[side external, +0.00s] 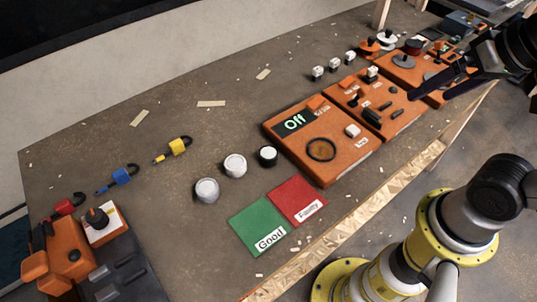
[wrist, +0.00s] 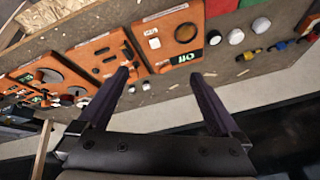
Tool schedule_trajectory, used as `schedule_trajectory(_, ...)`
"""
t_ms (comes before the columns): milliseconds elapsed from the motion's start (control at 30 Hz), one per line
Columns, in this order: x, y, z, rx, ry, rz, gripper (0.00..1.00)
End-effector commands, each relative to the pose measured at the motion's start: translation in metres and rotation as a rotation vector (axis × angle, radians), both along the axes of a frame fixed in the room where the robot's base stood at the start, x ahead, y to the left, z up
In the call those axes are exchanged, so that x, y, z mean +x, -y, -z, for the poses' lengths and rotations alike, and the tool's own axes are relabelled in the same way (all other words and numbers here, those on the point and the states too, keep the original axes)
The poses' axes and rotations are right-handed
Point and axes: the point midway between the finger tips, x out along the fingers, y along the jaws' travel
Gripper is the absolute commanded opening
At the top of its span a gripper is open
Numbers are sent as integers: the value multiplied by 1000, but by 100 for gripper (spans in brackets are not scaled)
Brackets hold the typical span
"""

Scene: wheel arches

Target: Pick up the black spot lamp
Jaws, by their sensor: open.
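The black spot lamp (side external: 267,156) is a short round black body with a white top. It stands upright on the brown table, left of the orange panel with the "Off" display. In the wrist view the lamp (wrist: 213,38) shows near the top, right of that panel. My gripper (side external: 430,84) is over the far orange panels at the upper right, well away from the lamp. In the wrist view my gripper (wrist: 160,76) has its two dark fingers wide apart with nothing between them.
A white lamp (side external: 235,165) and a grey lamp (side external: 206,190) stand beside the black one. A green "Good" mat (side external: 258,224) and a red "Faulty" mat (side external: 297,201) lie in front. The display panel (side external: 345,155) is close to the lamp.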

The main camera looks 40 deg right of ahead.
Motion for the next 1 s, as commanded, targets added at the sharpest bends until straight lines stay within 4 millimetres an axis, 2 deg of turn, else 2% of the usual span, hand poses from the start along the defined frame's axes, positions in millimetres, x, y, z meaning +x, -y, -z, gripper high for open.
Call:
schedule_trajectory(100, 26, -4, -23, 134, -18, 224, 100)
schedule_trajectory(233, 64, -15, -40, 268, -72, 457, 100)
schedule_trajectory(367, 112, -35, -45, 369, -151, 677, 100)
schedule_trajectory(467, 148, -54, -39, 413, -213, 820, 100)
schedule_trajectory(567, 181, -78, -24, 430, -273, 936, 100)
schedule_trajectory(733, 227, -124, 20, 397, -367, 1054, 100)
schedule_trajectory(867, 245, -156, 60, 333, -427, 1047, 100)
schedule_trajectory(1000, 247, -178, 96, 266, -476, 1020, 100)
